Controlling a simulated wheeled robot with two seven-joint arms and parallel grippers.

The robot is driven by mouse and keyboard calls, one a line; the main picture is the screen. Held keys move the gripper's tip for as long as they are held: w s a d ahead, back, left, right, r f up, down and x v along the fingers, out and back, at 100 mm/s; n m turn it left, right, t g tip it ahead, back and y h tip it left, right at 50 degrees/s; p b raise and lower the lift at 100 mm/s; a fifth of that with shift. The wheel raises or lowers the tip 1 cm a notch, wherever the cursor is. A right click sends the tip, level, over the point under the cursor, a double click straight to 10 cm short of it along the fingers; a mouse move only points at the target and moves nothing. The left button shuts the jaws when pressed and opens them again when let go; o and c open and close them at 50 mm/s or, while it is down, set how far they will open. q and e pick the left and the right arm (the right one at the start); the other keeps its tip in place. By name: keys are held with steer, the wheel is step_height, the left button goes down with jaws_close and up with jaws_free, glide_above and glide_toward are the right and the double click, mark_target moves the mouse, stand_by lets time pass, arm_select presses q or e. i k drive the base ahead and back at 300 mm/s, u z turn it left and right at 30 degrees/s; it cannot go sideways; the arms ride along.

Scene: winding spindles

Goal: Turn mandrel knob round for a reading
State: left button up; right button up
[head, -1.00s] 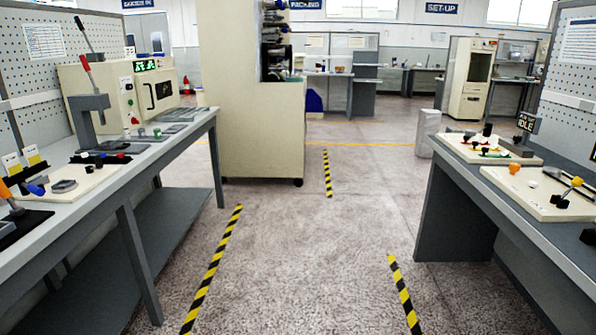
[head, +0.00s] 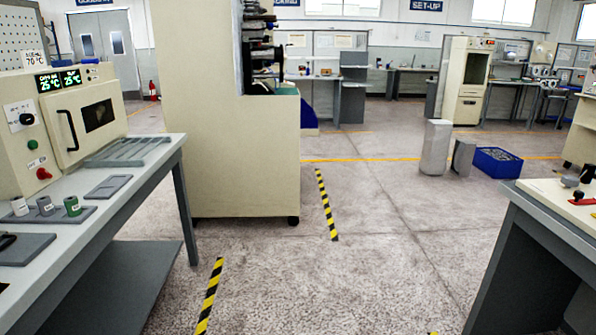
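Neither of my grippers is in view. I cannot make out a mandrel knob for certain. At the right edge, a cream board (head: 546,193) on the right bench carries a dark knob (head: 570,181) and a red-handled part (head: 581,202); the view cuts them off. On the left bench, a cream oven-like cabinet (head: 60,120) has a black knob (head: 27,119), a green button and a red button on its front. Its displays show green digits that seem to read 25 °C.
The left bench (head: 130,190) holds trays and small labelled cylinders (head: 46,206). A tall cream cabinet (head: 205,130) on casters stands ahead, left of centre. Grey blocks (head: 437,146) and a blue crate (head: 511,163) stand at right. Floor between the benches is clear, with striped tape (head: 326,205).

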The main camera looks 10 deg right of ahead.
mark_target(569, 181)
steer(key=z, duration=0.8)
steer(key=i, duration=1.95)
steer(key=z, duration=1.15)
